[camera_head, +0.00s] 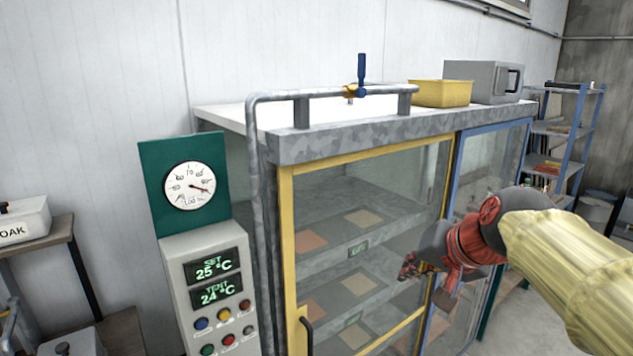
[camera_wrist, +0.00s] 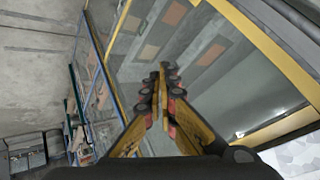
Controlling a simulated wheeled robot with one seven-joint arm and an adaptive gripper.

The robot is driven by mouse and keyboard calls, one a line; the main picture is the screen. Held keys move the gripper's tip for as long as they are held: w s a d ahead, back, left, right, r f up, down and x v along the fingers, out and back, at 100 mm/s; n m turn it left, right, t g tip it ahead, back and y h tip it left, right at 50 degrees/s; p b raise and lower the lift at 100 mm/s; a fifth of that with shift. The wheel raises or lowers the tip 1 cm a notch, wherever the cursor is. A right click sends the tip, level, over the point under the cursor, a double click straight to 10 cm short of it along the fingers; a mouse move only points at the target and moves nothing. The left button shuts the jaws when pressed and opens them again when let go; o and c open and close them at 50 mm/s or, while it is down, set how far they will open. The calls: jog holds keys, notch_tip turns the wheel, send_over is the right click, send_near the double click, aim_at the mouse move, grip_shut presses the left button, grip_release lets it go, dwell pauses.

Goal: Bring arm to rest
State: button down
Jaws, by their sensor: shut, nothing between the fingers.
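My arm reaches in from the right in the head view. Its gripper (camera_head: 408,268) is in front of the glass doors of a cabinet (camera_head: 375,133), near the middle door frames. In the wrist view my gripper (camera_wrist: 162,72) is shut, with its fingers together and nothing between them. The yellow-framed door (camera_head: 286,220) looks closed, and shelves with orange and tan squares show behind its glass. I cannot tell how far the fingertips are from the glass.
A control panel (camera_head: 207,285) with a dial gauge (camera_head: 189,186) stands left of the cabinet. A blue-handled valve (camera_head: 361,75), a yellow bin (camera_head: 441,93) and a grey box (camera_head: 484,82) are on top. A blue rack (camera_head: 566,140) stands at right. A side table (camera_head: 40,245) is at left.

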jog(key=s+f+n+g+h, duration=0.1)
jog(key=s+f+n, duration=0.1)
jog(key=s+f, duration=0.6)
jog(key=s+d+f+n+g+h, duration=0.1)
jog(key=s+f+n, duration=0.1)
jog(key=s+f, duration=0.7)
jog(key=s, duration=0.5)
jog(key=shift+s+f+n+g+b, duration=0.3)
jog(key=shift+s+n+g+b, duration=0.1)
jog(key=c, duration=2.4)
grip_release()
jog(key=shift+d, duration=0.1)
